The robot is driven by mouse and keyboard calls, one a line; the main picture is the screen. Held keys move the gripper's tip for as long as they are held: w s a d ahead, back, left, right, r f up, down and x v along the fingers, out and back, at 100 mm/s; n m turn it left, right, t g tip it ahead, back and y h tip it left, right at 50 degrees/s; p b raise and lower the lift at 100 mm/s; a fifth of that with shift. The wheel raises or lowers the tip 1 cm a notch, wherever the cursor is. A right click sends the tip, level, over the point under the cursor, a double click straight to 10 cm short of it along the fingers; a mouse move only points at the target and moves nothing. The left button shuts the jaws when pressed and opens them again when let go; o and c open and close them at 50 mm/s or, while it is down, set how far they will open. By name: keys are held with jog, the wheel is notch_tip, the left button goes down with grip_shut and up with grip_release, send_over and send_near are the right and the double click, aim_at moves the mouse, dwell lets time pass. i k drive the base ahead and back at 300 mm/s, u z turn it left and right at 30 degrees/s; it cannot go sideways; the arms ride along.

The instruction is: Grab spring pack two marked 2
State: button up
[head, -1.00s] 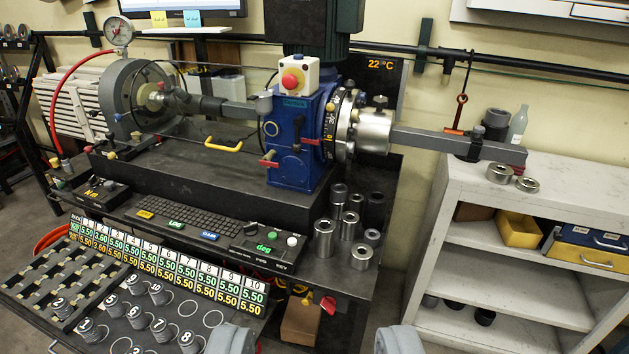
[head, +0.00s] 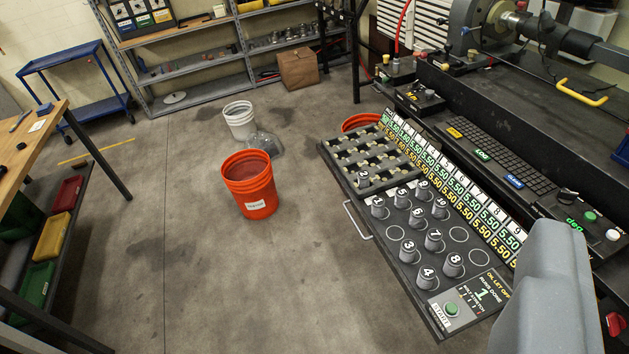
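Spring pack 2 (head: 363,179), a small dark grey cylinder with a round white number cap, sits at the near edge of the slotted rack (head: 330,152). Its digit is small here but reads as 2. Several similar numbered packs, such as pack 8 (head: 453,262) and pack 7 (head: 435,238), stand upright on the black pallet (head: 412,290) beside it. One grey finger of my gripper (head: 550,290) fills the lower right. The other finger is out of view; background shows directly right of the visible one, with nothing held against it. My gripper is apart from pack 2.
An orange bucket (head: 249,185) and a white bucket (head: 239,120) stand on the floor left of the pallet. A wooden bench (head: 50,150) is at far left. A keyboard (head: 500,155) and the black machine bench are at right. Open floor lies between.

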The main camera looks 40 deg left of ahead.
aim_at(363, 176)
jog(key=u, duration=0.75)
jog(key=i, duration=2.05)
jog(key=z, duration=0.2)
